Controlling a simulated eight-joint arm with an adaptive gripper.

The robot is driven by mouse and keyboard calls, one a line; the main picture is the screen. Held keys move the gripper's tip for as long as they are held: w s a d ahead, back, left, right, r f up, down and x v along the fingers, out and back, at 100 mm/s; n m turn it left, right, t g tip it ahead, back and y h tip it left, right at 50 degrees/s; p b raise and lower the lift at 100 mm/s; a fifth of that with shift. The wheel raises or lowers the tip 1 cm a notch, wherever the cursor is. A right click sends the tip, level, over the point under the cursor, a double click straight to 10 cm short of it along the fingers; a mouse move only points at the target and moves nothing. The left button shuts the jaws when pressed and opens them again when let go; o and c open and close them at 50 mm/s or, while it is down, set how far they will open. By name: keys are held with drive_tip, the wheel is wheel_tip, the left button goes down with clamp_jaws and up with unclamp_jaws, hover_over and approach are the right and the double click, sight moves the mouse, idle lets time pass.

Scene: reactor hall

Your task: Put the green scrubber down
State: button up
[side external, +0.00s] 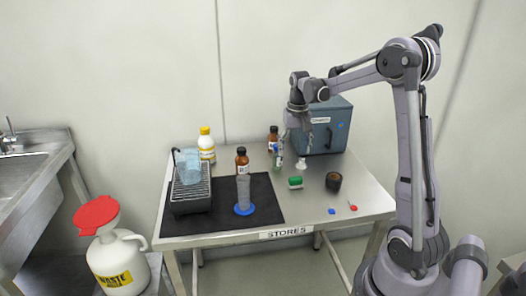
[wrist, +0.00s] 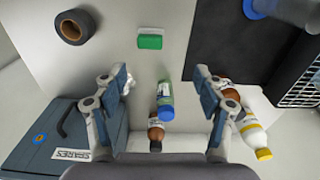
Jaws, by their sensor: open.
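The green scrubber (side external: 296,183) lies on the steel table, right of the black mat, in the side view. In the wrist view the scrubber (wrist: 150,41) shows as a green block with a pale strip along one edge, beyond my fingertips and clear of them. My gripper (side external: 290,130) is above the back part of the table, pointing down. In the wrist view its two fingers (wrist: 160,78) are spread wide with nothing held between them.
A tape roll (side external: 333,181) sits right of the scrubber. A blue-grey box (side external: 323,128) and brown bottles (side external: 242,160) stand toward the back. The black mat (side external: 268,208) holds a rack (side external: 191,193) and a blue-based cylinder (side external: 243,194). The table's front middle is mostly clear.

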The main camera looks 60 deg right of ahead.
drive_tip(key=s+a+r+n+t+h, duration=0.1)
drive_tip(key=a+r+n, duration=0.15)
drive_tip(key=a, duration=0.45)
drive_tip(key=s+a+r+n+t, duration=0.1)
drive_tip(key=a+r+t, duration=0.15)
drive_tip(key=a, duration=0.55)
drive_tip(key=s+a+n+t, duration=0.1)
drive_tip(key=s+a+n, duration=0.1)
drive_tip(key=s+a, duration=0.2)
drive_tip(key=s+a+f+n+t+y, duration=0.1)
drive_tip(key=s+a+n+t, duration=0.1)
drive_tip(key=a, duration=0.6)
drive_tip(key=shift+s+a+n, duration=0.35)
drive_tip(key=shift+s+n, duration=0.1)
drive_tip(key=shift+s, duration=0.5)
